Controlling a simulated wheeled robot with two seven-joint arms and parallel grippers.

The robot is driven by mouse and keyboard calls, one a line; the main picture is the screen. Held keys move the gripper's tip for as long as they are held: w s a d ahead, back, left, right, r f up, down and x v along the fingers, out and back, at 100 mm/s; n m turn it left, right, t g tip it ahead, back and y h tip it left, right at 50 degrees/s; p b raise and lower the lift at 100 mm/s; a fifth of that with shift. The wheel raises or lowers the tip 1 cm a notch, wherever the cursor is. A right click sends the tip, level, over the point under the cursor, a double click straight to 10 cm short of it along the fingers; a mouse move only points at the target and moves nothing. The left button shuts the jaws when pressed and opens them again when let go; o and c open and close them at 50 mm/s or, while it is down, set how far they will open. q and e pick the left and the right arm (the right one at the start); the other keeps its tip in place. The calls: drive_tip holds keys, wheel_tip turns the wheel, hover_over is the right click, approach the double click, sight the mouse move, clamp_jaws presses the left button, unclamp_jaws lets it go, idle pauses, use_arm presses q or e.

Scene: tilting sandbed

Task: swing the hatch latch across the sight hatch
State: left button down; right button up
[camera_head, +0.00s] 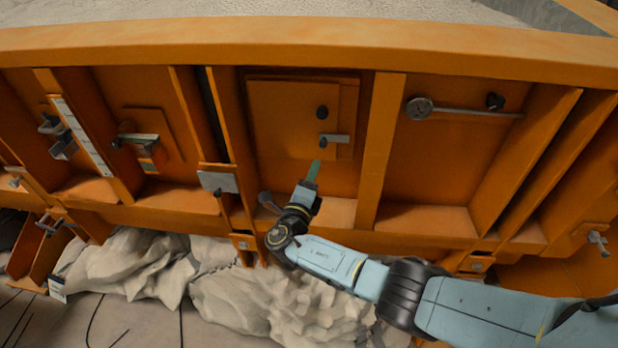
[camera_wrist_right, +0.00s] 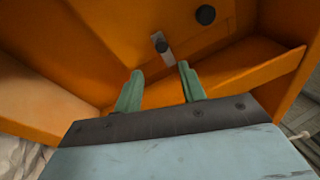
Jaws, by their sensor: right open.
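The sight hatch (camera_head: 280,112) is an orange plate in a recessed bay of the orange sandbed wall, with a round black knob (camera_head: 322,112) on its right part. The hatch latch (camera_head: 338,139) is a short silver bar below that knob. It points right from its dark pivot, near the hatch's right edge. In the right wrist view the latch (camera_wrist_right: 167,52) lies just beyond my fingertips. My right gripper (camera_head: 314,168) is below the latch; its green fingers (camera_wrist_right: 160,72) are apart with nothing between them. Contact with the latch cannot be made out. My left gripper is out of view.
Upright orange ribs (camera_head: 381,150) flank the bay, and a ledge (camera_head: 335,212) runs beneath it. A silver handle on a plate (camera_head: 138,138) sits to the left, a long rod (camera_head: 465,112) to the right. Pale sand (camera_head: 215,285) lies heaped below.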

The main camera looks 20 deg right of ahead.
drive_tip(key=shift+v, duration=1.15)
drive_tip(key=shift+f, duration=0.1)
